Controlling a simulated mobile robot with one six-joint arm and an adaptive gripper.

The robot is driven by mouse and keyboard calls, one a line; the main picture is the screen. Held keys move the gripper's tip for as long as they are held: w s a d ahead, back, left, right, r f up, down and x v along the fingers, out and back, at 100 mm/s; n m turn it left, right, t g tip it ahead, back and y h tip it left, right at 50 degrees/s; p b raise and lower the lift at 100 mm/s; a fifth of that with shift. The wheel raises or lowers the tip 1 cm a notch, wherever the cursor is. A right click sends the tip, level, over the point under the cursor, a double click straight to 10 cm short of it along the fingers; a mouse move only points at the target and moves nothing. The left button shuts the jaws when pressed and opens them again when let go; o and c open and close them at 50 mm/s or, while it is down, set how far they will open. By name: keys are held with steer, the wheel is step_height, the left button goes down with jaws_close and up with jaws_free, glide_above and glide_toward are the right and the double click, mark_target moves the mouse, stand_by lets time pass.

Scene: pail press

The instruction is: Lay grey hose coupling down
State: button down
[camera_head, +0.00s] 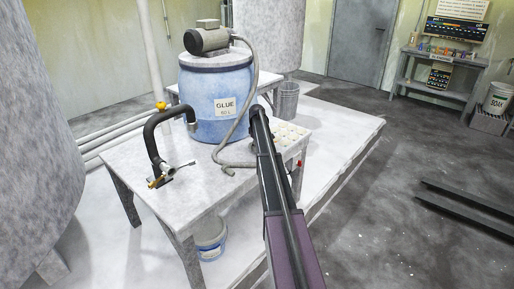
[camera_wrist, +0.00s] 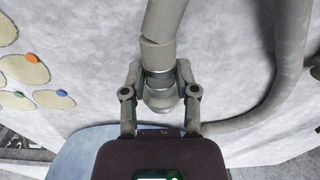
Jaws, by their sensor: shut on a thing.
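My gripper (camera_wrist: 158,80) is shut on the grey hose coupling (camera_wrist: 158,55) in the wrist view, with a finger on each side of it. The coupling's rounded end shows below the fingertips, and grey hose runs up out of view from it. In the head view my arm hides the gripper and the coupling. The grey hose (camera_head: 227,137) hangs there from the motor, past the blue glue drum, and bends along the pale table (camera_head: 128,163) towards my arm. I cannot tell whether the coupling touches the tabletop.
The glue drum (camera_head: 205,125) stands at the table's back.

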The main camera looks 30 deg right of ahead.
steer(key=shift+f+b, duration=0.85)
steer(key=shift+f, duration=0.1)
steer(key=shift+c, duration=1.5)
jaws_free()
steer(key=shift+r, duration=0.2)
step_height(320, 180, up, 13)
steer(key=p, duration=1.4)
steer(key=s+a, duration=0.5)
steer(key=a, duration=0.8)
steer(key=s+a, duration=0.4)
steer(key=a, duration=0.8)
steer(key=shift+s+a, duration=0.4)
steer(key=shift+r, duration=0.1)
